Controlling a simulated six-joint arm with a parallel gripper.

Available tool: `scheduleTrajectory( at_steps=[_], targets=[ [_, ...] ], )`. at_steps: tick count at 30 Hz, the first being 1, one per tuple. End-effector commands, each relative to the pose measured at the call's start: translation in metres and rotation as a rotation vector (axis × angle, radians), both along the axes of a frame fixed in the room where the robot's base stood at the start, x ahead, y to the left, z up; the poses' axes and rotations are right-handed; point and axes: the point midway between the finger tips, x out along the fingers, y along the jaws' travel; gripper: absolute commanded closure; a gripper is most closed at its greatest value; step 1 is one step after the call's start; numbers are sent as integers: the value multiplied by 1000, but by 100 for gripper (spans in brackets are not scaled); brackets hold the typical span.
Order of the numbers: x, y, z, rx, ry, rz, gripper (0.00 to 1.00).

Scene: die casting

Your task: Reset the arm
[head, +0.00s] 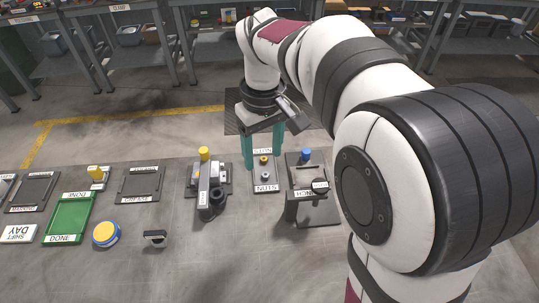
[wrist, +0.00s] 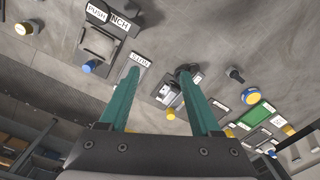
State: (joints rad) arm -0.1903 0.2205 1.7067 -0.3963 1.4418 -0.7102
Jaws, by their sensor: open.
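My gripper (head: 263,166) is open, with its two teal fingers pointing down and well apart. In the head view it is over the back part of the slots plate (head: 266,178). In the wrist view the fingers (wrist: 158,74) spread with nothing between them. I cannot tell the fingertips' exact height above the plate. My white and black arm covers the right side of the head view.
Right of the slots plate stands a punch station (head: 310,212) with a blue knob (head: 305,154). Left of it is a grey machine (head: 211,192) with a yellow knob (head: 204,153). Further left are a yellow-topped round button (head: 106,233) and a green done tray (head: 51,224). Shelving lines the back.

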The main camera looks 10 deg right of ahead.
Motion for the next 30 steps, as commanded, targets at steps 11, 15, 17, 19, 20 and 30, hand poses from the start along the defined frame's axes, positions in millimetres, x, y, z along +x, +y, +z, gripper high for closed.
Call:
scheduleTrajectory(
  at_steps=[11, 15, 17, 19, 20, 30],
  targets=[
    [-29, -10, 5, 17, 10, -126, 36],
    [-29, -10, 5, 17, 10, -125, 36],
    [-34, -12, 6, 20, 10, -145, 36],
    [-63, -20, 9, 35, 16, -255, 36],
    [-82, -25, 9, 45, 22, -331, 36],
    [-231, -39, -33, 121, 97, -962, 36]
  ],
)
